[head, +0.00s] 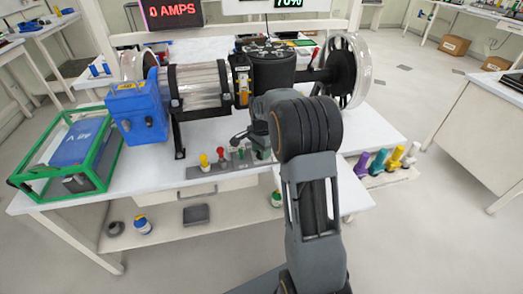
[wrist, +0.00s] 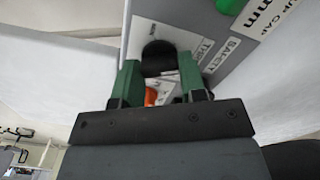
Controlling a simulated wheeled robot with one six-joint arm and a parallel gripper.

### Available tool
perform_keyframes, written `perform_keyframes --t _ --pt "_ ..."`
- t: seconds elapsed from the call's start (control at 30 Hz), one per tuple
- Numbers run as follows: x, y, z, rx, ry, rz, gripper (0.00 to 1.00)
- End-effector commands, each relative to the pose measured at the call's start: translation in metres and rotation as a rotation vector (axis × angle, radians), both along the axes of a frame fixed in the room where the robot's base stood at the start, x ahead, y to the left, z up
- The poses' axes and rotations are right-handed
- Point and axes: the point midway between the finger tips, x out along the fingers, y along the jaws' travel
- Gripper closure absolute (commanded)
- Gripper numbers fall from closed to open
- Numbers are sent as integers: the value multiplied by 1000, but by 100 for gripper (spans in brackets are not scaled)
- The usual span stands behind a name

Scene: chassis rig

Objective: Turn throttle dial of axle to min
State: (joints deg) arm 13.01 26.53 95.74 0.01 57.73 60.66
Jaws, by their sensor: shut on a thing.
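The axle rig (head: 200,85) stands on a white table, with a blue box (head: 138,112) at its left end and a wheel at its right. In the wrist view a round black dial (wrist: 158,52) sits on a grey panel (wrist: 205,25). My gripper (wrist: 158,72) has its green fingers on both sides of the dial, shut on it. An orange part (wrist: 151,96) shows between the fingers. In the head view my arm hides the dial and most of the gripper. A screen (head: 289,3) behind the rig reads 70%.
A red display (head: 172,13) reads 0 AMPS. Yellow (head: 204,162) and red (head: 220,156) controls stand on the table's front edge, left of my arm. A green-framed box (head: 70,150) is at the left. Several coloured bottles (head: 378,161) stand at the right.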

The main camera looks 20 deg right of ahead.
Motion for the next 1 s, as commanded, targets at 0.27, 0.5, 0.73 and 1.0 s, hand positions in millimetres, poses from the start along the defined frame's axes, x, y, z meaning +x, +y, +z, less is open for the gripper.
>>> perform_keyframes --t 0.27,0.5,0.73,1.0 --pt "0 0 1 0 0 13 85" --pt "0 0 2 0 1 120 85" --pt "0 0 2 1 1 321 85" --pt "0 0 2 0 2 579 85"
